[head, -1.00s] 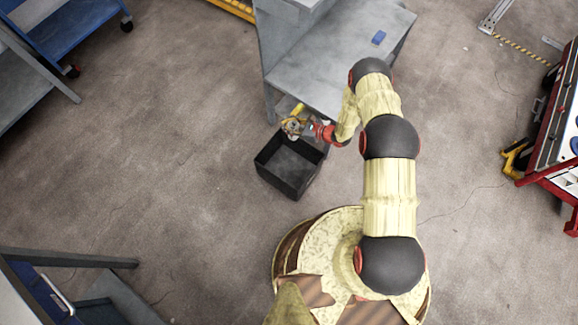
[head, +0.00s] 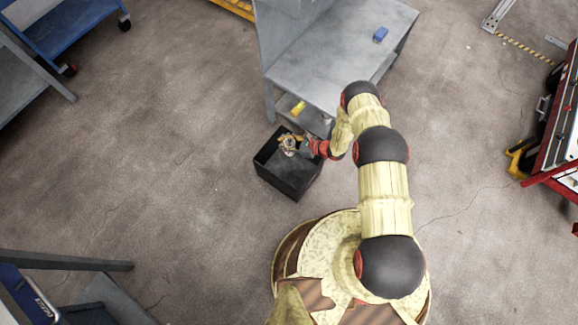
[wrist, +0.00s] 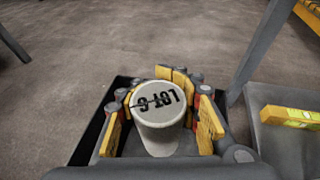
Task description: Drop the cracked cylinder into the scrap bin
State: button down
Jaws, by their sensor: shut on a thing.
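The cylinder (wrist: 160,115) is pale grey, with "LOT" lettering and a dark line across its top face. My gripper (head: 291,142) is shut on it; in the wrist view yellow finger pads stand on both sides and behind it. The cylinder looks roughly upright to the wrist camera, and its lower end is hidden. The dark, open-topped bin (head: 284,184) stands on the floor. My gripper and the cylinder are over its far part in the head view. The bin's dark rim (wrist: 86,142) shows around the fingers in the wrist view. Their exact height against the rim is unclear.
A grey workbench (head: 335,70) stands just behind the bin, with a blue block (head: 380,34) on top. A yellow item (wrist: 292,117) lies on its lower shelf. A red cart (head: 555,130) stands at the right. Floor left of the bin is clear.

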jog(key=shift+f, duration=0.3)
jog(key=c, duration=1.2)
grip_release()
jog(key=shift+o, duration=0.2)
jog(key=v, duration=1.2)
jog(key=shift+f, duration=0.1)
